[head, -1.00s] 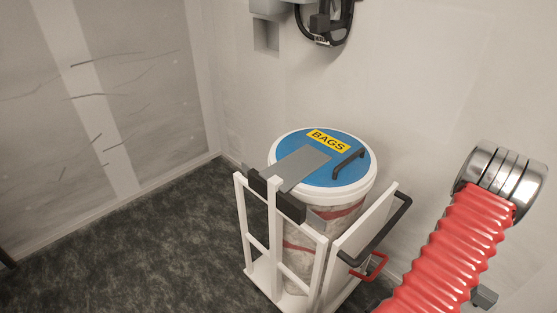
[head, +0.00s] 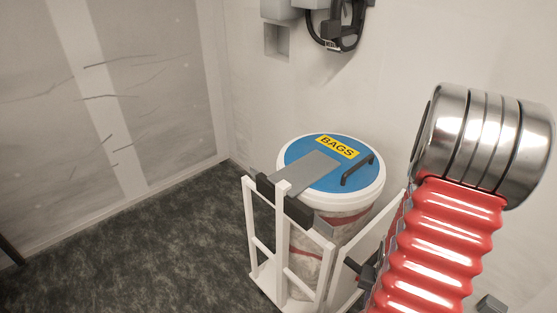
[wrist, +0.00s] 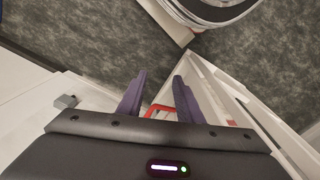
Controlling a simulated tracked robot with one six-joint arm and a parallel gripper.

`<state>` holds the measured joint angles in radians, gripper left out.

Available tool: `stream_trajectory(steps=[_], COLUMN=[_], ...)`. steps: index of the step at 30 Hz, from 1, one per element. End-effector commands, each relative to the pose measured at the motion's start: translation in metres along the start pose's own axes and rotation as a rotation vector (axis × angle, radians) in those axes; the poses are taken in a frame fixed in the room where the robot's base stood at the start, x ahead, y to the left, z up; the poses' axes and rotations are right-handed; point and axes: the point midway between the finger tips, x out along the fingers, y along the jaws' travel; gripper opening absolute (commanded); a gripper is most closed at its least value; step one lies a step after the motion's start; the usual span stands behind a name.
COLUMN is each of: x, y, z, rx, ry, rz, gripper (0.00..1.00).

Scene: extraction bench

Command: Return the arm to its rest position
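My arm shows in the head view as a red ribbed sleeve (head: 440,240) with a banded metal joint (head: 485,145) at its upper end, on the right side. It covers the right part of the cart. My gripper (wrist: 159,76) shows in the wrist view with its two dark purple fingers apart. Nothing is held between the fingertips. A red handle (wrist: 158,110) of the cart shows beyond and between the fingers, and I see no grip on it. In the head view I cannot clearly make out the gripper.
A white-framed cart (head: 252,222) carries a clear drum with a blue lid (head: 310,178) labelled BAGS. A hose or cable on a wall unit (head: 338,25) hangs above it. Dark floor (head: 120,245) is clear at left. A cracked wall panel (head: 110,90) stands behind it.

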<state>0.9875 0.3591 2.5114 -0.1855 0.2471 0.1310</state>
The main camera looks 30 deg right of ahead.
Motion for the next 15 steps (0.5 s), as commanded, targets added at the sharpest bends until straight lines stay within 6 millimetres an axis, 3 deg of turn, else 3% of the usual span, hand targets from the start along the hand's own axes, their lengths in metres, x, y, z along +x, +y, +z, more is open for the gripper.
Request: stream_trajectory(steps=[15], x=[-0.088], y=[-0.057], z=[0.007], rx=[-0.188], ry=[-0.006], rz=[0.01], gripper=[0.33])
